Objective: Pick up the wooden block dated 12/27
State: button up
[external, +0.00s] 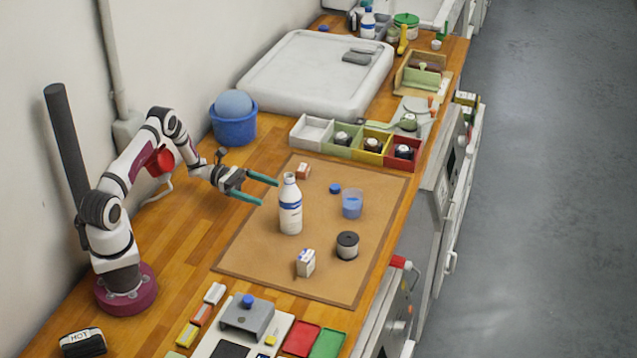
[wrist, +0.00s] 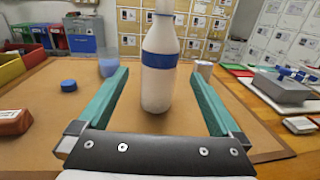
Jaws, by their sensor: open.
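A small reddish-brown block (external: 303,170) with a pale mark lies on the brown mat behind the white bottle; it also shows at the left edge of the wrist view (wrist: 15,121). A small pale block (external: 306,263) with a printed white face stands near the mat's front. I cannot read a date on either block. My gripper (external: 270,191) is open, with its teal fingers pointing at the blue-banded white bottle (external: 290,205). In the wrist view the bottle (wrist: 160,75) stands upright between the finger lines. The brown block is left of the fingers there.
On the mat (external: 245,255) are a blue cap (external: 335,188), a clear cup (external: 352,204) with blue contents and a dark-topped spool (external: 347,246). Coloured bins (external: 355,141) line the far side. A grey device (external: 247,316) stands at the near side.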

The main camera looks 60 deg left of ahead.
aim_at(302, 167)
jog(key=w+a+n+y, duration=0.1)
jog(key=a+y, duration=0.1)
jog(key=a, duration=0.1)
jog(key=w+a+n+t+y, duration=0.1)
jog(key=a+n+y, duration=0.1)
jog(key=a, duration=0.1)
jog(key=w+a+n+t+y, duration=0.1)
jog(key=w+a+y, duration=0.1)
jog(key=shift+w+a+f+n, duration=0.1)
jog(key=shift+a+n, duration=0.2)
jog(key=shift+a, duration=0.1)
jog(key=a+n+y, duration=0.1)
jog(key=a, duration=0.1)
jog(key=a+n+y, duration=0.1)
jog(key=a+y, duration=0.1)
jog(key=a, duration=0.1)
jog(key=a+n+y, duration=0.1)
jog(key=a+y, duration=0.1)
jog(key=shift+w+a+f, duration=0.15)
jog(key=shift+a+f, duration=0.1)
jog(key=shift+a, duration=0.05)
jog(key=shift+n+y, duration=0.3)
jog(key=shift+y, duration=0.1)
jog(key=x, duration=1.5)
jog(key=shift+w+f, duration=0.15)
jog(key=shift+f, duration=0.1)
jog(key=shift+a, duration=0.1)
jog(key=c, duration=1.3)
